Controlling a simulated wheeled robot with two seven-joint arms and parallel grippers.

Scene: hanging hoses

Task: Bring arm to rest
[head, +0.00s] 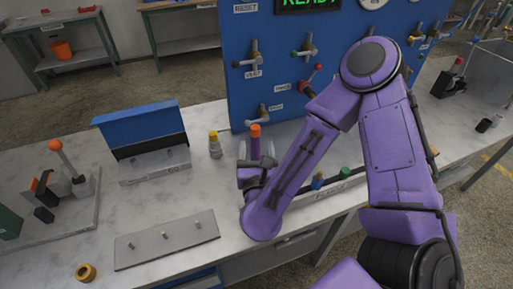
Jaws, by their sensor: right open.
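My purple right arm reaches in from the right side of the head view and bends down to the bench. Its grey right gripper (256,160) is low over the worktop in front of the blue panel. The jaws are open. My left gripper is not in view.
A blue panel (275,30) with valves stands behind. A yellow-topped grey cylinder (215,146) stands left of the gripper. A pegged grey plate (168,240), a blue-lidded box (140,125) and a brass ring (86,272) lie on the marble worktop (185,205).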

